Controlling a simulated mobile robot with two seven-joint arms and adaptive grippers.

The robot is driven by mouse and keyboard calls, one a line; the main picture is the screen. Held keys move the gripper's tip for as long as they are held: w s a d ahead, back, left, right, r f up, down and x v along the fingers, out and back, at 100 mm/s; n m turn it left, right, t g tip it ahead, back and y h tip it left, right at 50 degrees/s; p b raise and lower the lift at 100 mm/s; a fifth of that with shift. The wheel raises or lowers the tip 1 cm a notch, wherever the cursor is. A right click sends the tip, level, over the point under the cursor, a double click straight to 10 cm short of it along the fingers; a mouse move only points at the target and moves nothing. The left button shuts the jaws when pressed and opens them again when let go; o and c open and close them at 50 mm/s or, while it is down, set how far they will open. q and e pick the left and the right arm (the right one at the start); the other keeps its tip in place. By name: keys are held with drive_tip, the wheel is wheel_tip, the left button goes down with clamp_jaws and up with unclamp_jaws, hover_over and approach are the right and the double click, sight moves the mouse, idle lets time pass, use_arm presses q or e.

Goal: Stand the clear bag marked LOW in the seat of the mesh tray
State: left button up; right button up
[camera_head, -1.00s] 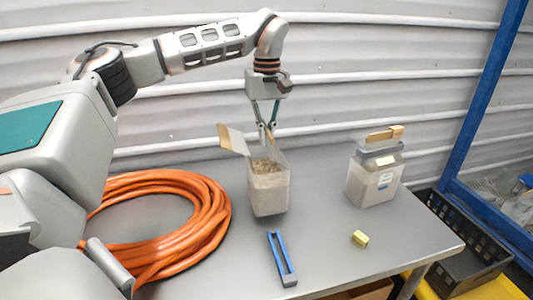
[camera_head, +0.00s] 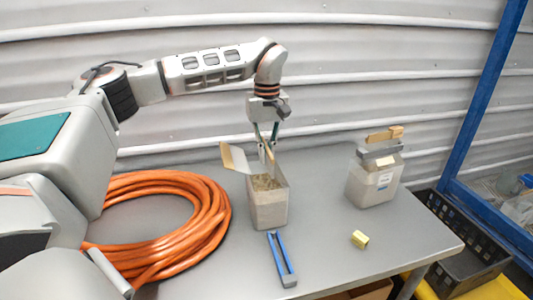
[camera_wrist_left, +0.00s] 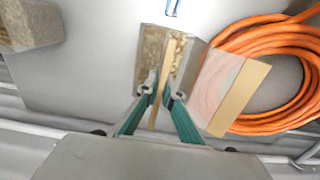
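An open clear bag (camera_head: 269,207) with tan grainy filling is below my left gripper (camera_head: 268,145), upright at mid-table. Its pale flap (camera_head: 235,158) sticks out to the left. My left gripper is closed on a thin wooden strip at the bag's top, which also shows in the left wrist view (camera_wrist_left: 160,95). I cannot tell whether the bag's bottom touches the table. A second clear bag (camera_head: 373,182) with a small label stands at the right under a grey clamp. No LOW mark is readable. A black mesh tray (camera_head: 440,222) is beyond the table's right edge. My right gripper is not in view.
A coiled orange hose (camera_head: 215,215) lies on the left of the table (camera_head: 330,235). A blue clip (camera_head: 281,258) lies just in front of the open bag, and a small brass block (camera_head: 360,239) lies to its right. A blue post (camera_head: 487,90) rises at the right.

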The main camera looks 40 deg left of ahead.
use_arm(q)
drive_tip(key=shift+o, duration=1.3)
drive_tip(key=shift+r, duration=0.1)
